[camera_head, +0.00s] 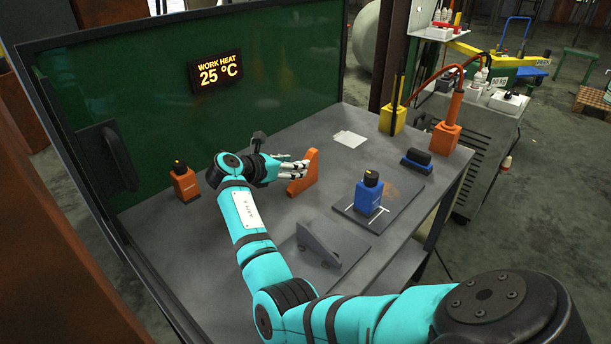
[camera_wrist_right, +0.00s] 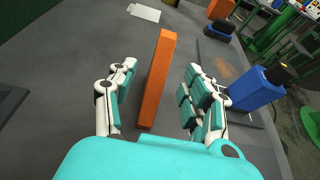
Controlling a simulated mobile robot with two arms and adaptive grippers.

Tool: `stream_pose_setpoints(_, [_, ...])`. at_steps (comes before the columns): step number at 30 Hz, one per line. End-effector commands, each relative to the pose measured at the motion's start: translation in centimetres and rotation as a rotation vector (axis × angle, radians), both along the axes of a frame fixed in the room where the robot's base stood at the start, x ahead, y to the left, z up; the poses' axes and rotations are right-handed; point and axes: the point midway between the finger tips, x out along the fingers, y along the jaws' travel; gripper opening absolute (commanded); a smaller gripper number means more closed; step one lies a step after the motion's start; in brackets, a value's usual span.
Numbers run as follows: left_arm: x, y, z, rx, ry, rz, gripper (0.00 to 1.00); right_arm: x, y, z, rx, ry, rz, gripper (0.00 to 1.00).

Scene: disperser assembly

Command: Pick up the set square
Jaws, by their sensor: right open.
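The orange set square (camera_head: 305,173) stands upright on the grey table near its middle. In the right wrist view the set square (camera_wrist_right: 157,80) shows as a long narrow orange bar, seen edge-on. My right gripper (camera_head: 294,168) is at the set square, on its left side in the head view. In the wrist view my right gripper (camera_wrist_right: 161,72) is open, with one finger on each side of the set square and a visible gap on both sides. My left gripper is not in view.
A blue block with a black knob (camera_head: 368,194) stands on a plate to the right. An orange block (camera_head: 184,184) stands left. A dark blue-black object (camera_head: 416,160) and a white sheet (camera_head: 349,139) lie farther back.

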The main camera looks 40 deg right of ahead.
Motion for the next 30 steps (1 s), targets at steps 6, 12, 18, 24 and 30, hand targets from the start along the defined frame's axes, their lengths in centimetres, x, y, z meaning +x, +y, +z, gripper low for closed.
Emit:
stream_pose_setpoints(6, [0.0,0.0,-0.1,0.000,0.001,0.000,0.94,0.0,-1.5,-0.7,0.000,0.002,-0.001,0.50])
stream_pose_setpoints(12, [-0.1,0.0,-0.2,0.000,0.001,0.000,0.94,0.1,-4.3,-2.0,0.000,0.000,-0.003,0.50])
stream_pose_setpoints(18, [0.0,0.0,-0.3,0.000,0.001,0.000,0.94,0.3,-5.3,-2.4,0.000,0.000,-0.001,0.50])
stream_pose_setpoints(24, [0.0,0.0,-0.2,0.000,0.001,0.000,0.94,0.3,-5.2,-2.4,0.000,0.000,-0.001,0.45])
stream_pose_setpoints(30, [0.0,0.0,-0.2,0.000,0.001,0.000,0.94,0.3,-5.2,-2.4,0.000,0.000,0.000,0.19])
